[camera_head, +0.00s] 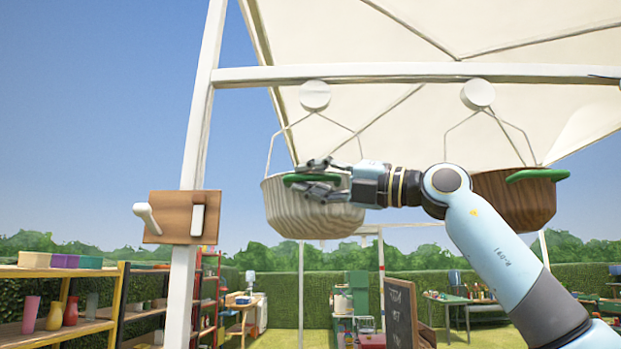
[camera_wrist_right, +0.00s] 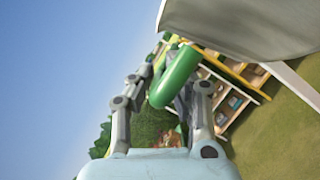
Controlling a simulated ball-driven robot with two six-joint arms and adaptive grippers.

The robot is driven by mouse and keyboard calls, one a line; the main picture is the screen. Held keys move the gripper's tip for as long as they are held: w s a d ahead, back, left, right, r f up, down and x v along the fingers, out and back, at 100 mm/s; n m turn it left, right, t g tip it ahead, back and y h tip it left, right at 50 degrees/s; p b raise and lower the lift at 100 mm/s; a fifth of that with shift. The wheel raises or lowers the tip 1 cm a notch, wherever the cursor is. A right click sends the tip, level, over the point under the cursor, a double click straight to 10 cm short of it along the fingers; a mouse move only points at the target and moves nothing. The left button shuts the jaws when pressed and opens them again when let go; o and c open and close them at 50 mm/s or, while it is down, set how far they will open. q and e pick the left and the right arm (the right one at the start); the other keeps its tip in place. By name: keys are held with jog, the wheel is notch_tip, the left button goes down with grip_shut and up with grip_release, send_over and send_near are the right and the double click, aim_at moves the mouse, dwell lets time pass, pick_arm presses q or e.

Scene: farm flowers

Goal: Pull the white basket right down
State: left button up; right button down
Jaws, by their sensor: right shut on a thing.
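The white basket (camera_head: 306,220) hangs by thin wires from a round white pulley (camera_head: 315,95) on the white beam. It has a green handle (camera_head: 300,179) on its front. My right gripper (camera_head: 318,186) is at the basket's front and shut on the green handle, its fingers covering part of it. In the right wrist view the green handle (camera_wrist_right: 176,76) lies between the fingers, and the pale basket wall (camera_wrist_right: 245,25) shows at upper right. My left gripper is not in view.
A dark brown basket (camera_head: 510,200) with a green handle hangs to the right. A wooden board with a white lever (camera_head: 146,218) is fixed to the white post at left. Shelves with pots (camera_head: 55,312) stand lower left. A dark chalkboard (camera_head: 405,312) stands below.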

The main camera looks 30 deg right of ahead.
jog(key=shift+f, duration=0.1)
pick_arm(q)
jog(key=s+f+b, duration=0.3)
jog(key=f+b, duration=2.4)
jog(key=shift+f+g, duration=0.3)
pick_arm(e)
notch_tip(320, 180, down, 50)
jog(key=shift+f, duration=0.25)
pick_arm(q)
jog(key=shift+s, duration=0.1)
pick_arm(e)
jog(key=shift+f, duration=0.1)
jog(key=c, duration=1.3)
grip_release()
jog(key=shift+c, duration=0.2)
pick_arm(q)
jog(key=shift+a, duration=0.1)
pick_arm(e)
jog(key=shift+s, duration=0.1)
jog(key=v, duration=0.7)
jog(key=shift+d, duration=0.15)
jog(key=shift+s, duration=0.1)
